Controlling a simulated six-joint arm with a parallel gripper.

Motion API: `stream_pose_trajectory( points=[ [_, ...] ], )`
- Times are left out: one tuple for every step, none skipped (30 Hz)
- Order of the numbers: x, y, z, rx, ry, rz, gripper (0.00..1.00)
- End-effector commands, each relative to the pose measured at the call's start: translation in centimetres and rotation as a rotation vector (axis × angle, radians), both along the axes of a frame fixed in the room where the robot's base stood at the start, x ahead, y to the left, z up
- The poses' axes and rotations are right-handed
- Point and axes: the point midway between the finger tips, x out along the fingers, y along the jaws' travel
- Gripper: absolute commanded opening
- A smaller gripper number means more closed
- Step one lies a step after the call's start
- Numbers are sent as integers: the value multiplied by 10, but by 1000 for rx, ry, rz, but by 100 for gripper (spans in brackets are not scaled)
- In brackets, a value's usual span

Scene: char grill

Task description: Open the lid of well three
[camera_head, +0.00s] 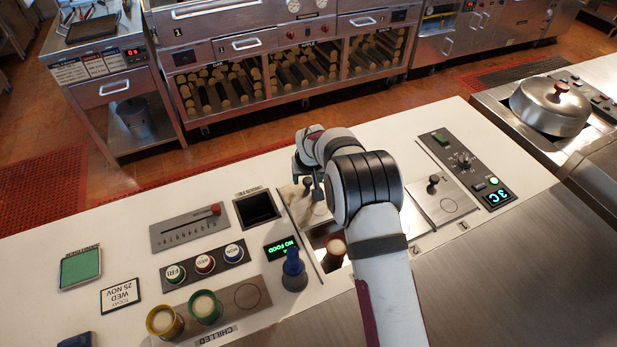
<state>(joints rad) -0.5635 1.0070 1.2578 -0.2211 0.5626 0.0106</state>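A row of wells with metal lids is set into the white counter. The right lid (448,203) lies flat and closed, with a dark knob (433,183). A left lid (298,202) also has a dark knob (307,185). In front of it a well opening (326,262) shows a pale-topped item (335,249) inside. My arm hides the wells between.
A blue bottle-like item (293,268), green and yellow round containers (206,307) and a NO FOOD display (281,248) are left of my arm. A control panel (466,167) and domed lid (553,105) are to the right. A square dark opening (257,208) is near the left lid.

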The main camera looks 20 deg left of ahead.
Motion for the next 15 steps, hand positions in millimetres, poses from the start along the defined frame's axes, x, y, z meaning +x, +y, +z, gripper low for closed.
stream_pose_trajectory(
  points=[
    [0, 0, 0, 0, 0, 0, 64],
    [0, 0, 0, 0, 1, 0, 64],
    [0, 0, 0, 0, 1, 0, 64],
    [-1, 0, 0, 0, 1, 0, 64],
    [-1, 0, 2, 0, 0, 0, 64],
    [-2, 0, 5, 1, 0, 0, 64],
    [-3, -1, 9, 1, 0, 0, 64],
    [-5, -2, 14, 1, 0, 0, 64],
    [-8, -3, 23, 1, 0, 0, 64],
    [-11, -5, 31, 2, -2, 0, 64],
    [-14, -6, 40, 3, -3, 0, 64],
    [-19, -9, 53, 3, -3, 0, 64],
    [-22, -11, 63, 3, -3, 0, 64],
    [-26, -12, 72, 3, -4, 0, 64],
    [-30, -15, 84, 3, -3, 0, 64]
  ],
)
